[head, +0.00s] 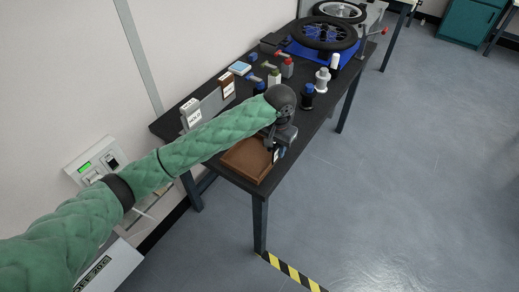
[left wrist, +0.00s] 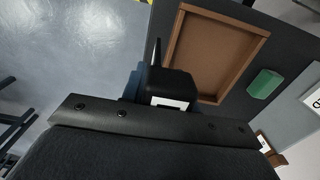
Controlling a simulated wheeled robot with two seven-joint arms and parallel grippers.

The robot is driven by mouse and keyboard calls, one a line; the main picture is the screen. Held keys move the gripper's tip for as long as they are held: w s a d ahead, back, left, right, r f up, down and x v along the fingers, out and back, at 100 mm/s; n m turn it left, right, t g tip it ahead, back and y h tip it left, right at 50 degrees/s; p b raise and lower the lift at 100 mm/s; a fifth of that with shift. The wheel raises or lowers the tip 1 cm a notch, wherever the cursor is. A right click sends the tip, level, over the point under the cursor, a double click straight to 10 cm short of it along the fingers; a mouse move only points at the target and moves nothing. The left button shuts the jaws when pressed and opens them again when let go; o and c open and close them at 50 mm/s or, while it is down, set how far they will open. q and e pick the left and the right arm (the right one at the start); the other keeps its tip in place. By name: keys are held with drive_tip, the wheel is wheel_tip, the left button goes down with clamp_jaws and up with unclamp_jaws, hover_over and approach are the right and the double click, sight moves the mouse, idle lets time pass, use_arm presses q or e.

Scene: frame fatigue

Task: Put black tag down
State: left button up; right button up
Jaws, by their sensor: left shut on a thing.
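My left gripper (head: 274,147) is shut on the black tag, above the near end of the dark table. In the left wrist view the black tag (left wrist: 172,84) shows a white label and a thin dark spike beside it. In the head view only a small pale part of what I hold shows below the jaws. A shallow brown wooden tray (head: 238,170) lies on the table under and beside the gripper. It also shows in the left wrist view (left wrist: 232,24), with its visible floor empty. My right gripper is in neither view.
The dark table (head: 225,182) carries several bottles, including a white one (head: 322,80) and a dark blue-capped one (head: 307,97), behind the gripper. A wheel (head: 325,32) lies at the far end. A green block (left wrist: 264,83) lies beside the tray. Open floor is at right.

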use_arm(q)
drive_tip(key=w+a+f+p, duration=0.1)
drive_tip(key=w+a+f, duration=0.1)
drive_tip(key=w+a+f+p, duration=0.1)
drive_tip(key=w+a+f, duration=0.1)
drive_tip(key=w, duration=0.1)
drive_tip(key=shift+w+a, duration=0.15)
drive_tip(key=shift+a, duration=0.2)
drive_tip(key=shift+w+a+f+p, duration=0.1)
drive_tip(key=shift+f+p, duration=0.15)
drive_tip(key=shift+p, duration=0.05)
drive_tip(key=shift+f+p, duration=0.9)
drive_tip(key=shift+f, duration=1.05)
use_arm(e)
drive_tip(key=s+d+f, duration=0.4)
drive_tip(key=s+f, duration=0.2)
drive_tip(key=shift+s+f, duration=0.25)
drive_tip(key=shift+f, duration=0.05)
use_arm(q)
drive_tip(key=shift+f, duration=0.1)
drive_tip(key=o, duration=1.1)
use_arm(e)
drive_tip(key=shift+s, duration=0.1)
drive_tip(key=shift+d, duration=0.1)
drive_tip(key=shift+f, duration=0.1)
